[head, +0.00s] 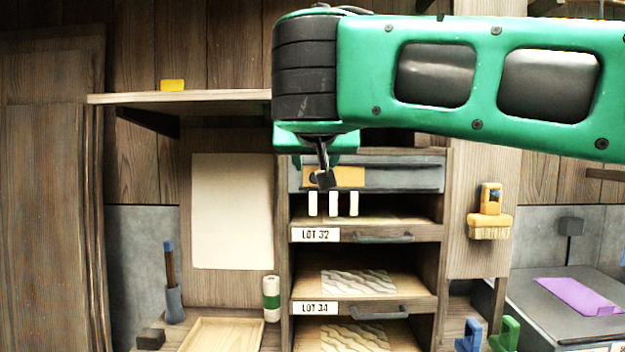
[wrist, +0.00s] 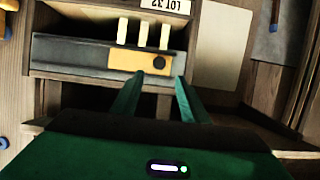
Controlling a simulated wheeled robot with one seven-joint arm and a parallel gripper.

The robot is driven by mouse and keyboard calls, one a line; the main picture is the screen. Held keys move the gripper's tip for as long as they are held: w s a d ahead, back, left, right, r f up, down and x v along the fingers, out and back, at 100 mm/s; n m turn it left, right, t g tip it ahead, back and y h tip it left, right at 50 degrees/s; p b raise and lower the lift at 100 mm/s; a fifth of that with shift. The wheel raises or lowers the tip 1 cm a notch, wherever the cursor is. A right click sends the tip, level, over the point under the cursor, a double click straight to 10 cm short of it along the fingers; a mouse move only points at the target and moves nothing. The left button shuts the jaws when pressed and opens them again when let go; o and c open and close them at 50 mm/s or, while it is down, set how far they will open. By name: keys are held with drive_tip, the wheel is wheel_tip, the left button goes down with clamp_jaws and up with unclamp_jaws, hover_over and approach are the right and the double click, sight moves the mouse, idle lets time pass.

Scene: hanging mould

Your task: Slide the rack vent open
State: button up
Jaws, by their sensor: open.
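The rack vent is a grey strip (head: 405,177) across the top of the shelf rack, with an orange-yellow slider plate (head: 350,177) towards its left end. The wrist view shows the scene upside down, with the grey strip (wrist: 80,54), the plate (wrist: 128,58) and a round black knob (wrist: 159,62) at one end of the plate. My gripper (wrist: 159,76) is open, its two green fingers pointing at the vent. The knob appears between the fingertips in the picture; I see no contact. In the head view my green arm hides much of the gripper.
Three white upright bars (head: 333,204) show just below the vent. Drawers labelled LOT 32 (head: 315,235) and LOT 34 (head: 315,308) sit lower. A pale board (head: 232,211) is left of the rack, and an orange-handled brush (head: 490,211) hangs to the right.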

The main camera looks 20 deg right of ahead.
drive_tip(key=x, duration=0.9)
drive_tip(key=shift+f, duration=0.2)
drive_tip(key=shift+d, duration=0.1)
clamp_jaws()
